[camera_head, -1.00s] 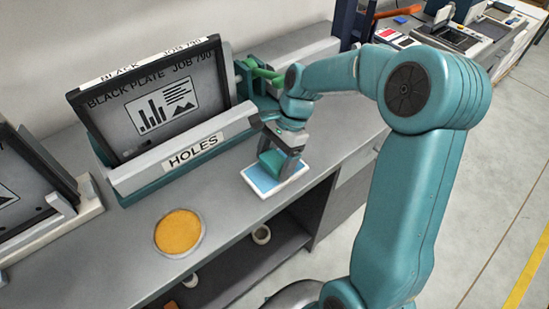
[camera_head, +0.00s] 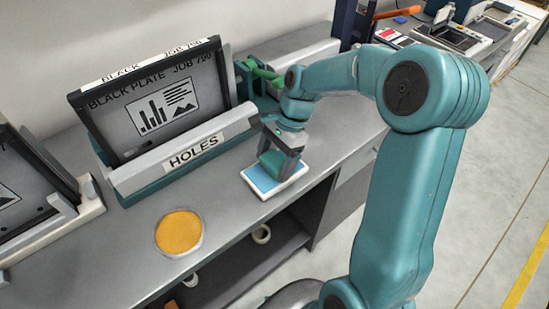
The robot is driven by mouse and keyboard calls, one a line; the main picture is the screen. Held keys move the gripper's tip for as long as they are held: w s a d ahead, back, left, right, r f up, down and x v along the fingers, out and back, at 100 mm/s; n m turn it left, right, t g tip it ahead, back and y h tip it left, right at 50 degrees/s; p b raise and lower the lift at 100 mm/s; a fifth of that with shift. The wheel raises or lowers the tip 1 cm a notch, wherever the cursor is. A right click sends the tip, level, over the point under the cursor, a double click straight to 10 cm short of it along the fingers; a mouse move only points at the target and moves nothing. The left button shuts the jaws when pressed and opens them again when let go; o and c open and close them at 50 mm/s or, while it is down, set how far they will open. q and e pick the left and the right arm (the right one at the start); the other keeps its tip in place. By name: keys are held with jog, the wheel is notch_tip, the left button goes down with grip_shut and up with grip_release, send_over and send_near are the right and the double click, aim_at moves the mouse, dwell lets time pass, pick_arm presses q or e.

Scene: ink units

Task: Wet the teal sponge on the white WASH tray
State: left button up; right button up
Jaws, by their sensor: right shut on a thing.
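The white WASH tray (camera_head: 297,177) with a blue inside lies on the grey bench, near its front edge. My right gripper (camera_head: 278,162) is over the tray, pointing down, and is shut on the teal sponge (camera_head: 271,162). The sponge is low at the tray's blue surface; I cannot tell whether it touches it. The gripper and wrist hide part of the sponge and the tray's back. No lettering on the tray can be read. My left gripper is not in view.
A black plate (camera_head: 155,104) stands in a holder labelled HOLES behind the tray. A round dish with orange content (camera_head: 179,232) sits on the bench (camera_head: 118,245) to the left. Another plate (camera_head: 22,175) stands at far left. A shelf with rolls is below.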

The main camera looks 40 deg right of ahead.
aim_at(274, 159)
jog(key=shift+r+p, duration=2.95)
jog(key=shift+r, duration=0.55)
jog(key=shift+f, duration=0.1)
jog(key=shift+w, duration=0.1)
